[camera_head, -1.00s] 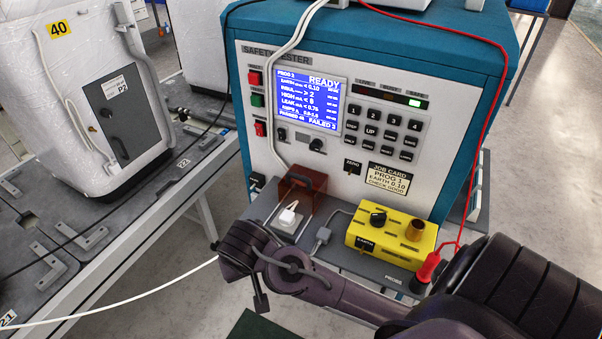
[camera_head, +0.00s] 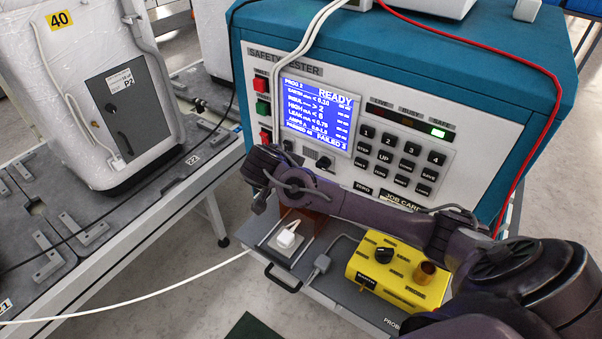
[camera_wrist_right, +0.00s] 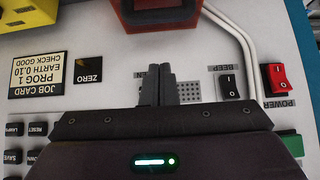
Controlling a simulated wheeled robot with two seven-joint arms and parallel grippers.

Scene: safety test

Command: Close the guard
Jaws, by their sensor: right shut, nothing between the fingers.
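The guard (camera_head: 312,224), a reddish-brown see-through cover, stands at the back of the tester's front shelf, partly hidden by my right arm. A white plug (camera_head: 287,239) sits in a socket between two rails, in front of the guard and uncovered. My right gripper (camera_head: 258,203) is at the panel, above and slightly left of the guard. In the right wrist view its fingers (camera_wrist_right: 161,72) are shut and empty, pointing at the guard's red edge (camera_wrist_right: 160,12), with a small gap. My left gripper is out of view.
The tester's screen (camera_head: 318,118) reads READY. A yellow box (camera_head: 398,272) with a knob stands right of the socket. A black handle (camera_head: 283,280) is on the shelf's front edge. A white cable crosses the left. Power and beep switches (camera_wrist_right: 231,86) are near my fingers.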

